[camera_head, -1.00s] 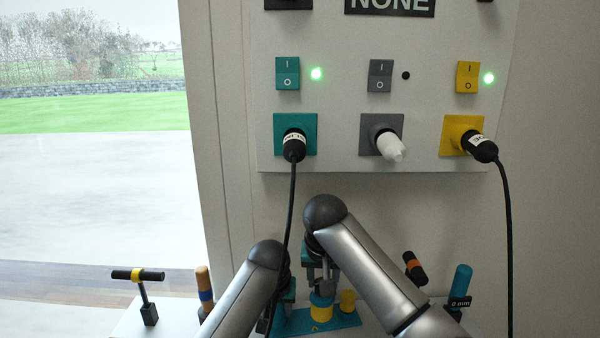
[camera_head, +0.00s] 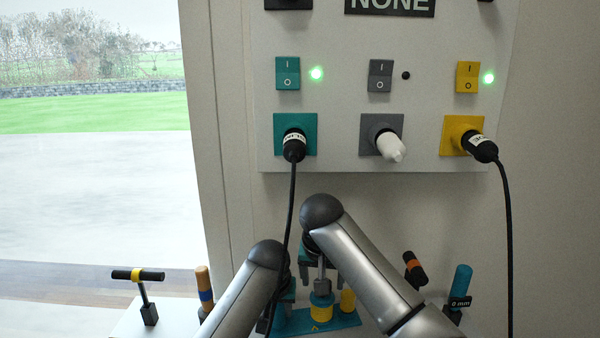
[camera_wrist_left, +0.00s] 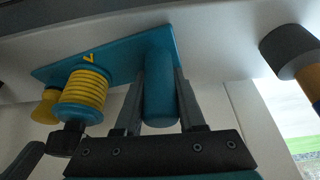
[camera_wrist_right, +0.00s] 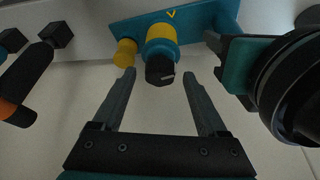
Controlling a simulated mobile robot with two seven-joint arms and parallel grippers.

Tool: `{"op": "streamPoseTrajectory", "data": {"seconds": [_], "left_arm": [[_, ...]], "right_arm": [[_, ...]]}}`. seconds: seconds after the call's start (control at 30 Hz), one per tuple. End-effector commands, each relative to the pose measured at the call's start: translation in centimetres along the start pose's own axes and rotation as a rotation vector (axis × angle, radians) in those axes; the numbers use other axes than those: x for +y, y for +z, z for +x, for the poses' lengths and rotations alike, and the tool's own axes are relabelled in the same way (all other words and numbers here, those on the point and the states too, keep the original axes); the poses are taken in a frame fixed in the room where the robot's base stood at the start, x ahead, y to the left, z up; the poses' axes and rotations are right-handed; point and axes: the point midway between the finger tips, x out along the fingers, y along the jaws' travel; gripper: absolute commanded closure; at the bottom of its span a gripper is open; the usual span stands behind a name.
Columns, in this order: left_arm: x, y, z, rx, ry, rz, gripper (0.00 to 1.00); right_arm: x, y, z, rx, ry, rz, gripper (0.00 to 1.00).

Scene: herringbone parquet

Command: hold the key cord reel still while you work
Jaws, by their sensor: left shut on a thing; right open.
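The key cord reel has a teal base (camera_head: 345,319) low in the head view, with a yellow-banded drum (camera_wrist_left: 86,92) and a dark knob (camera_wrist_right: 159,70). A small yellow post (camera_wrist_right: 125,52) stands beside the drum. My left gripper (camera_wrist_left: 160,85) is shut on the reel's teal upright post (camera_wrist_left: 161,98). My right gripper (camera_wrist_right: 159,76) is open, its fingertips either side of the knob's end. I cannot tell whether they touch it. In the head view my arms hide part of the reel and most of both grippers.
A wall panel above holds teal (camera_head: 309,121), grey (camera_head: 368,125) and yellow (camera_head: 453,129) sockets with plugs. One black cable (camera_head: 289,215) hangs past my left arm. Tools with black-and-yellow (camera_head: 138,275), orange (camera_head: 203,280) and teal (camera_head: 461,284) handles stand at both sides.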

Motion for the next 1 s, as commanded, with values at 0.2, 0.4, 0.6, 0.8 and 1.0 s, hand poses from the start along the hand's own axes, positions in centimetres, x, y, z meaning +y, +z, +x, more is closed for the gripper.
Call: {"op": "streamPoseTrajectory", "data": {"seconds": [0.2, 0.4, 0.6, 0.8, 1.0], "left_arm": [[-0.1, 0.2, 0.2, -0.007, -0.004, 0.000, 1.00], [-0.1, 0.2, 0.2, -0.007, -0.004, 0.000, 1.00], [-0.1, 0.2, 0.2, -0.007, -0.004, 0.000, 1.00], [-0.1, 0.2, 0.2, -0.006, -0.003, 0.000, 1.00], [-0.1, 0.2, 0.2, -0.006, -0.003, 0.000, 1.00]], "right_arm": [[0.0, -0.1, -2.2, 0.004, -0.003, 0.000, 0.24], [-0.1, -0.1, -7.0, 0.006, -0.005, 0.000, 0.24], [0.0, -0.3, -10.5, 0.013, -0.001, -0.002, 0.24], [0.0, -0.3, -11.6, 0.013, -0.003, -0.002, 0.24], [0.1, -0.1, -12.0, 0.004, 0.000, 0.000, 0.24]]}}
